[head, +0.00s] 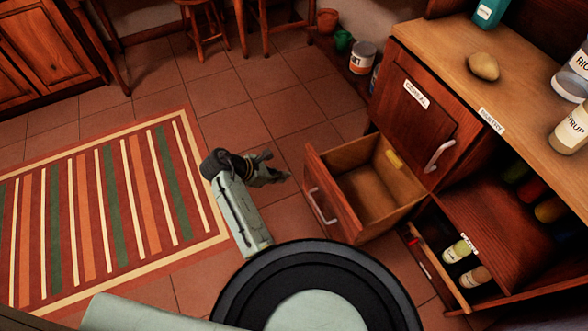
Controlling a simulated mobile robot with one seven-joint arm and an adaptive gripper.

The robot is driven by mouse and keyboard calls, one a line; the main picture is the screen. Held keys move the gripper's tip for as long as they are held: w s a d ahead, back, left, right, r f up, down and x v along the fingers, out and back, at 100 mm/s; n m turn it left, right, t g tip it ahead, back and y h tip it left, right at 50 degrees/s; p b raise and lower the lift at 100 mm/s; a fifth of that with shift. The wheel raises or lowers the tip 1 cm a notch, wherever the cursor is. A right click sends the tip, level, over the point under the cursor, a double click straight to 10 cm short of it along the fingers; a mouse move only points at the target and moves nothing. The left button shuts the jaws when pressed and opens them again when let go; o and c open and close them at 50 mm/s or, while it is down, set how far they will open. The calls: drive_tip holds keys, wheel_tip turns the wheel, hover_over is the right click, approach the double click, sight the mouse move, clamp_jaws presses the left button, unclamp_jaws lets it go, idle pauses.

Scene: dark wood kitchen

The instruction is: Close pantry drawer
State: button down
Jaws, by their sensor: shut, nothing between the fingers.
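The pantry drawer (331,196) is pulled out of the wooden cabinet, under the door labelled CEREAL. Its inside is bare apart from a small yellow piece near the back. The drawer's pale handle (322,206) is on its front panel, which faces left. My gripper (283,178) is to the left of the drawer front, with a small gap seen between them in the picture. It is shut and empty, and its fingers point right toward the drawer front. My arm reaches up from the bottom of the view.
A lower compartment holding bottles (458,251) is open right of the drawer. The cereal door (417,114) is shut. The countertop (470,75) holds a potato-like item and jars. A striped rug (110,215) lies left. A paint can (361,57) stands behind the cabinet. Tiled floor is free around my gripper.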

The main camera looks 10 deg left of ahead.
drive_tip(key=shift+w+d+r+p+x, duration=0.15)
drive_tip(key=shift+w+d+r+x, duration=0.15)
drive_tip(key=shift+x, duration=1.7)
drive_tip(key=shift+w+d+r+p+x, duration=0.1)
drive_tip(key=shift+w+d+r+x, duration=0.2)
drive_tip(key=shift+x, duration=1.65)
drive_tip(key=shift+w+d+r+p+x, duration=0.15)
drive_tip(key=shift+r+x, duration=0.25)
drive_tip(key=shift+x, duration=1.6)
drive_tip(key=shift+d, duration=0.1)
drive_tip(key=w+d, duration=0.7)
drive_tip(key=d, duration=0.3)
drive_tip(key=w+d+b, duration=0.1)
drive_tip(key=w+d, duration=0.7)
drive_tip(key=d, duration=0.2)
drive_tip(key=shift+d, duration=0.3)
drive_tip(key=shift+r, duration=0.2)
